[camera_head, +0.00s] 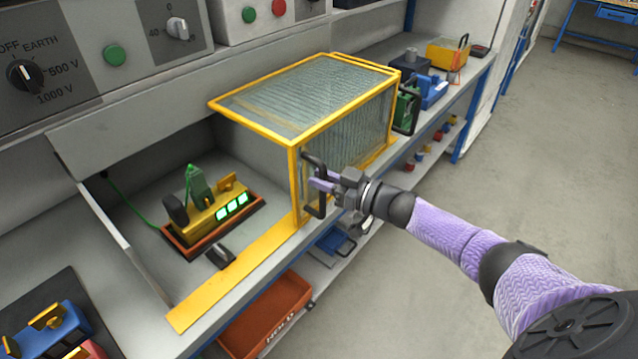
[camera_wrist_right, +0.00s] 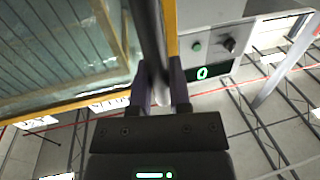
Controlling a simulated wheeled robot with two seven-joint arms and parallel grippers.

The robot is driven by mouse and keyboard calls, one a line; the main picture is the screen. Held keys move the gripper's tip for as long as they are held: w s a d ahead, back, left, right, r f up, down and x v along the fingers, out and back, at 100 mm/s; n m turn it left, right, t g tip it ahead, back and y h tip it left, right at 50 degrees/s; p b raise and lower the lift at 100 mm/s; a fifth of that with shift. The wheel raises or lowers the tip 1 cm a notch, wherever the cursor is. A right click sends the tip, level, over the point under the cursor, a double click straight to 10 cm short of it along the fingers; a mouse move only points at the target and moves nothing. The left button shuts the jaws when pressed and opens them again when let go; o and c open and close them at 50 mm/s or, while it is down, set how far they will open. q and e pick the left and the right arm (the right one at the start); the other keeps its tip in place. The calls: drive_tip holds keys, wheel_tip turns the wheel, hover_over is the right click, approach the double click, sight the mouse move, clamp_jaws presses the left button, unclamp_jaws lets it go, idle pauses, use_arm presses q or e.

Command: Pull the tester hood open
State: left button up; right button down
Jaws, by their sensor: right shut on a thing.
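The tester hood (camera_head: 310,98) is a yellow-framed box with wired glass panels on the bench. It stands to the right of the tester bay, whose inside is uncovered. Its black handle (camera_head: 308,164) is on the front left upright of the frame. My right gripper (camera_head: 322,184) is shut on this handle. In the right wrist view the dark handle bar (camera_wrist_right: 148,35) runs between the fingers of the gripper (camera_wrist_right: 160,88), beside the yellow frame and glass. My left gripper is not in view.
In the bay a yellow and green device with lit green displays (camera_head: 232,208) sits on a red-brown base. A yellow strip (camera_head: 225,285) edges the bay. A red bin (camera_head: 268,315) is below. Blue and green tools (camera_head: 430,90) stand right of the hood. The floor at right is clear.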

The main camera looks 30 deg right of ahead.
drive_tip(key=c, duration=0.6)
unclamp_jaws()
drive_tip(key=p+v, duration=0.2)
drive_tip(key=v, duration=0.8)
drive_tip(key=shift+f, duration=0.1)
